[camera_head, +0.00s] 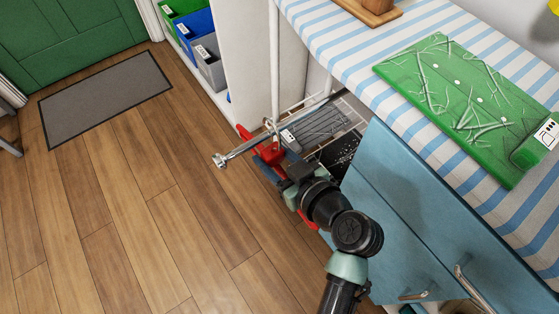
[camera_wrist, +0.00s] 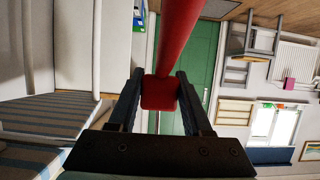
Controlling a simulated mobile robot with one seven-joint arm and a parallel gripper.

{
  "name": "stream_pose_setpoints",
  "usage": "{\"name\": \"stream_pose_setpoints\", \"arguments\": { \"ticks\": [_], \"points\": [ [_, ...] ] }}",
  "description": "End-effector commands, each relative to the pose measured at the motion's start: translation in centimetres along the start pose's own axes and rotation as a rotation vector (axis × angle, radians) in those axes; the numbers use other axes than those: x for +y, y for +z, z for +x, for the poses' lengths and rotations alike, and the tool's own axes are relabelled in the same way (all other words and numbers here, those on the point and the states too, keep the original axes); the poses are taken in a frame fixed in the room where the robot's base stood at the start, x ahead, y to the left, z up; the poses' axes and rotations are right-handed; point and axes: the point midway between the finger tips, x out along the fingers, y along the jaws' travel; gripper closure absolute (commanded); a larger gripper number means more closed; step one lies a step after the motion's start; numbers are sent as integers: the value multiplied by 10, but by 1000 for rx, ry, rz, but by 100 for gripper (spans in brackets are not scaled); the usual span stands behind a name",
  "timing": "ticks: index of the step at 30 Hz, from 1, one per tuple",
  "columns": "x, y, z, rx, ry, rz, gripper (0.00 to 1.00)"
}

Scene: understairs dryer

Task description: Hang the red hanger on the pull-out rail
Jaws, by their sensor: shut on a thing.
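The red hanger (camera_head: 244,132) is in my gripper (camera_head: 268,156), beside the pull-out rail. In the wrist view, a red bar of the hanger (camera_wrist: 178,38) runs up and away from between the two dark fingers of my gripper (camera_wrist: 160,90), which are shut on it. The silver pull-out rail (camera_head: 241,151) sticks out over the floor from the cabinet side, its free end toward the left. Red parts show close to the rail and below my wrist. My gripper and arm hide much of the hanger, and I cannot tell whether its hook touches the rail.
A wire basket with grey slats (camera_head: 325,125) lies behind the rail. A thin white post (camera_head: 275,60) rises close by. The blue drawer unit (camera_head: 405,215) and striped worktop with a green board (camera_head: 450,90) are at right.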

Motion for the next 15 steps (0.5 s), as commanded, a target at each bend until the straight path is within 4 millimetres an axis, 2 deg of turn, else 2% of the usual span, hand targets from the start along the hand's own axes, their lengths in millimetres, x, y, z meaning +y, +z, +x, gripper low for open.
{"name": "stream_pose_setpoints", "arguments": {
  "ticks": [3, 13, 14, 15],
  "points": [
    [0, 8, 3, 1, 0, 0, 100],
    [0, 8, 3, 2, 0, -1, 100],
    [0, 8, 3, 1, 0, -1, 47],
    [0, 8, 3, 1, 0, -1, 40]
  ]
}}
